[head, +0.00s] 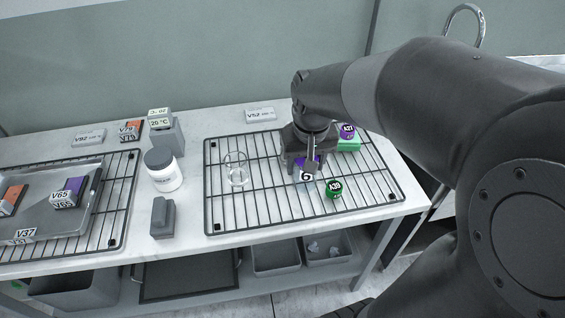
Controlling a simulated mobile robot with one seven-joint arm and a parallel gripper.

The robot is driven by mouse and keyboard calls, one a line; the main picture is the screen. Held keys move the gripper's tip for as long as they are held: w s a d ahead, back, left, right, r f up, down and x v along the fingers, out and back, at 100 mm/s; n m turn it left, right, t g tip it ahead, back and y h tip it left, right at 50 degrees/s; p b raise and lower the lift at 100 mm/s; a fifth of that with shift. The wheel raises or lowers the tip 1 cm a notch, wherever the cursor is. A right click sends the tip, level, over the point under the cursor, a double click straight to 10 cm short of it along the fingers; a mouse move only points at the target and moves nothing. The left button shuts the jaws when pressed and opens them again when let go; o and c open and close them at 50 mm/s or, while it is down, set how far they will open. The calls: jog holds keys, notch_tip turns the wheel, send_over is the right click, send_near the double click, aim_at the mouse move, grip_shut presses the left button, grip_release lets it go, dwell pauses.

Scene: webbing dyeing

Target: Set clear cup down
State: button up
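A clear cup (236,170) stands on the left part of the right-hand wire rack (262,212). My gripper (306,172) points down over the middle of the same rack, to the right of that cup and apart from it. A purple item (300,161) and a white label marked with what looks like a 6 (306,177) show at the fingers. The fingers partly hide them, so I cannot tell whether they are gripped or whether something clear is between the fingers.
A green-sided jar labelled A30 (333,189) stands close to the right of my gripper. A purple-topped jar labelled A27 (347,132) is by a green block (348,145) behind. A white jar (163,171) and grey block (162,217) stand left. The rack's front left is clear.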

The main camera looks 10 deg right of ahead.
jog(key=shift+s+d+r, duration=0.2)
jog(key=shift+d+r, duration=0.15)
jog(key=shift+d, duration=0.25)
jog(key=s+d+m, duration=0.2)
jog(key=d+m, duration=0.5)
jog(key=d, duration=2.2)
jog(key=shift+h, duration=0.4)
jog(key=shift+w+a+f, duration=1)
jog(key=shift+w+f, duration=0.6)
jog(key=shift+f, duration=0.2)
jog(key=shift+w+a+f, duration=1)
jog(key=shift+w+f, duration=0.6)
jog(key=shift+f, duration=0.15)
jog(key=shift+w+a+f, duration=1)
jog(key=shift+w+f, duration=0.6)
jog(key=shift+f, duration=0.2)
jog(key=shift+f, duration=0.15)
jog(key=o, duration=1.1)
